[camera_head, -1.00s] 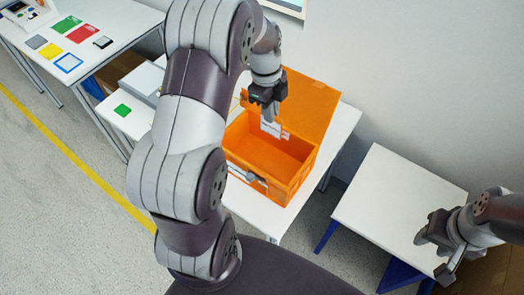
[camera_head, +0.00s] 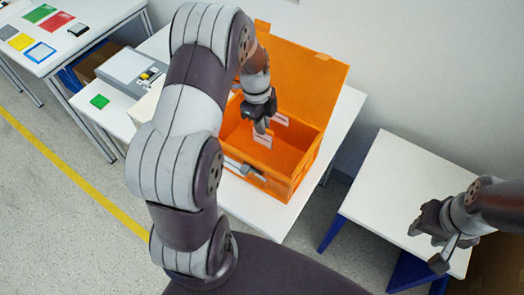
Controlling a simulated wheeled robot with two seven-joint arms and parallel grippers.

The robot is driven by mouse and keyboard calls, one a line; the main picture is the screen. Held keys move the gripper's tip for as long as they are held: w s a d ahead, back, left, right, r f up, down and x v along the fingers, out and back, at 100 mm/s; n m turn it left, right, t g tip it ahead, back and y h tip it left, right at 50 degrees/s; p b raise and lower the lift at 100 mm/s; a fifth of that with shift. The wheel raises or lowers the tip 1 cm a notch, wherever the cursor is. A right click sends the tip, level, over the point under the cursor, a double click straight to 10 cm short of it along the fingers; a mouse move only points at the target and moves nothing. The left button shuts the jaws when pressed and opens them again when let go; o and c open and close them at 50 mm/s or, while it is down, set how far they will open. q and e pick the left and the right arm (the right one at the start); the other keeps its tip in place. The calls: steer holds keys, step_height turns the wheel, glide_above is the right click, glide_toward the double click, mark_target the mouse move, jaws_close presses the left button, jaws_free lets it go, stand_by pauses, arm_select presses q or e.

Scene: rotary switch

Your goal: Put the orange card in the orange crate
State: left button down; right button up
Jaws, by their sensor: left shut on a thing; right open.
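The open orange crate (camera_head: 292,180) stands on a white table, its lid raised at the back. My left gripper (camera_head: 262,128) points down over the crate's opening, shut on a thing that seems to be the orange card. The card's outline blends with the orange crate behind it. A small whitish patch (camera_head: 262,140) shows just under the fingertips, and I cannot tell whether it is on the card or the crate. My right gripper (camera_head: 426,247) is open and empty, over the small white table (camera_head: 405,180) at the right.
The table at the upper left holds a green card (camera_head: 40,13), a red card (camera_head: 56,22), a yellow card (camera_head: 20,41) and a blue-edged card (camera_head: 39,51). A wall stands behind.

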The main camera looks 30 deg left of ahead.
mark_target(263, 144)
arm_select(q)
step_height(263, 144, down, 7)
steer(key=shift+w+f, duration=0.1)
steer(key=c, duration=1.2)
jaws_free()
steer(key=r, duration=0.3)
steer(key=a+r, duration=0.1)
steer(key=r, duration=0.7)
steer(key=shift+a+r+b, duration=0.15)
steer(key=shift+a+b, duration=0.1)
steer(key=shift+b, duration=0.1)
steer(key=shift+d+r, duration=0.1)
steer(key=shift+r, duration=0.3)
steer(key=shift+s+d+r+n+t+y, duration=0.35)
steer(key=shift+s+d+n, duration=1.2)
steer(key=shift+s+n, duration=1.15)
steer(key=shift+s+d+r+n+t+y, duration=0.1)
steer(key=shift+s+d+r+n, duration=0.4)
steer(key=shift+s+d+n, duration=2.15)
steer(key=shift+s+d+r+n+t+y, duration=0.35)
steer(key=shift+s+n, duration=1.1)
steer(key=shift+n, duration=2.5)
